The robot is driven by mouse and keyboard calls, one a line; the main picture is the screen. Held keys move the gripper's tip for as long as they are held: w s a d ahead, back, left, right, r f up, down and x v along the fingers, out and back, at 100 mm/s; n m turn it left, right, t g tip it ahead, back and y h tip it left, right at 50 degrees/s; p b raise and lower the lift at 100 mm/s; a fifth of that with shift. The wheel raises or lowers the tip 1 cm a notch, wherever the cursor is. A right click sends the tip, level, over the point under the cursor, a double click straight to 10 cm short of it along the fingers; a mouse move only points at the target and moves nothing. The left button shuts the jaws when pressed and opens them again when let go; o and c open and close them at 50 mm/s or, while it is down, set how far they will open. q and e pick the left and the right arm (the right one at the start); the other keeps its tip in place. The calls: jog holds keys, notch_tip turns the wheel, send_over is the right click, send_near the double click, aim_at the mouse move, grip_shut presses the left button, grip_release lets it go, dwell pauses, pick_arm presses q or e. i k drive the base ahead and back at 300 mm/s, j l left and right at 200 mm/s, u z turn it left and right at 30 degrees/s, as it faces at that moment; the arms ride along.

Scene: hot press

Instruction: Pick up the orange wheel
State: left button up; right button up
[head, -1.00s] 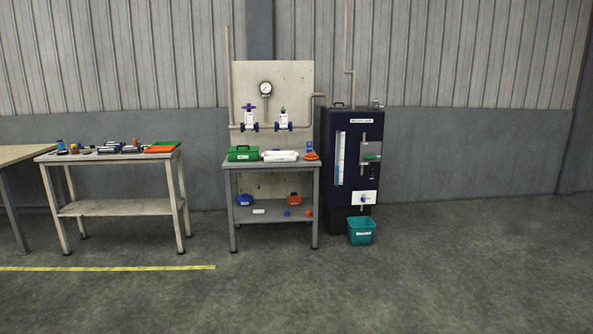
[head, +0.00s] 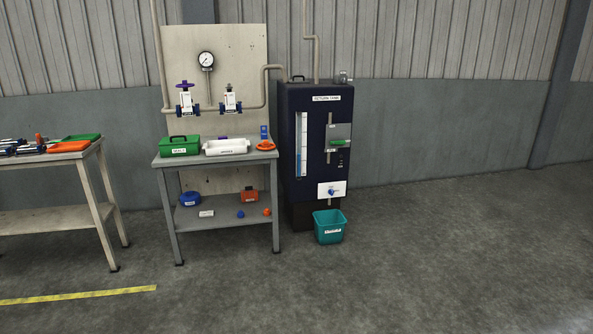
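In the head view an orange wheel-like object (head: 265,145) lies at the right end of the top of the grey table (head: 217,159). It is small at this distance and its details are hard to tell. A smaller orange item (head: 267,212) sits on the lower shelf at the right. Neither of my grippers is in view.
A green box (head: 179,145), a white tray (head: 226,147) and a small blue item (head: 264,132) share the tabletop. The dark tank cabinet (head: 316,140) and teal bin (head: 329,227) stand to the right. Another table (head: 60,220) stands left. The floor in front is clear.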

aim_at(265, 146)
jog(key=i, duration=2.4)
